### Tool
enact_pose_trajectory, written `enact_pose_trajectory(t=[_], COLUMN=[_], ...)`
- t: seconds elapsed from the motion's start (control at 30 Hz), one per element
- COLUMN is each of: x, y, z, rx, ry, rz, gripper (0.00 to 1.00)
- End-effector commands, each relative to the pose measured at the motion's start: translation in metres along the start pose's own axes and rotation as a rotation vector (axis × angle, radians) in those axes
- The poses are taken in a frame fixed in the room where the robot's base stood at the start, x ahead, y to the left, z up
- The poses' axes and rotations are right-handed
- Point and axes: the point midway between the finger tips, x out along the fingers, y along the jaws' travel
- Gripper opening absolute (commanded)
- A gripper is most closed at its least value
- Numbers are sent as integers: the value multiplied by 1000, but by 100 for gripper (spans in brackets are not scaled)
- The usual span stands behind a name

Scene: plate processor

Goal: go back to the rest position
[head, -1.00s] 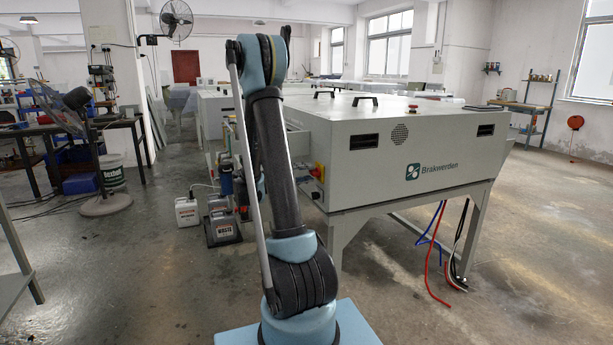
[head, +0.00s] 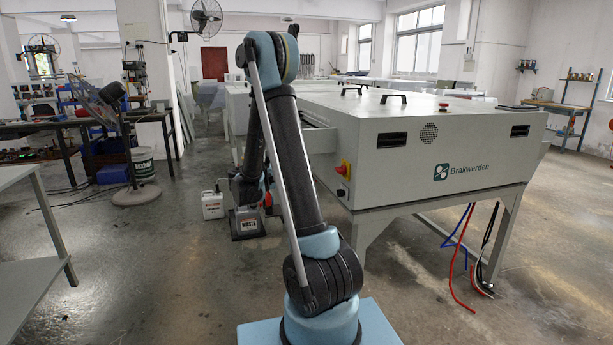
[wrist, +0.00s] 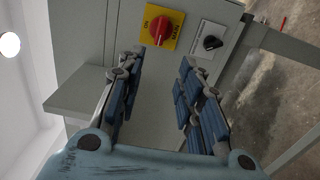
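My gripper (wrist: 163,68) is open and empty in the wrist view, with its two blue-padded fingers apart. The grey plate processor (head: 440,163) stands on legs to the right of my arm in the head view. In the wrist view its side panel (wrist: 160,90) lies beyond the fingers. A red main switch on a yellow plate (wrist: 162,27) and a black knob (wrist: 211,43) sit on that panel, just past the fingertips. In the head view my arm is bent, with its forearm hanging behind the upper arm. The fingers cannot be made out there.
A white jug (head: 213,205) and a grey waste container (head: 248,223) stand on the floor beyond my arm. A grey table (head: 35,185) is at the left, with a standing fan (head: 132,193) behind it. Hoses (head: 462,250) hang under the processor. The floor between table and arm is clear.

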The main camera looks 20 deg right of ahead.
Motion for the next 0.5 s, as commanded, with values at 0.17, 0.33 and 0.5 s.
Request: enact_pose_trajectory(t=[0.17,0.33,0.5], x=[0,6,18], y=[0,3,8], z=[0,6,24], rx=[0,-8,-29], ry=[0,3,16], rz=[-1,-35,-139], gripper=[33,33,33])
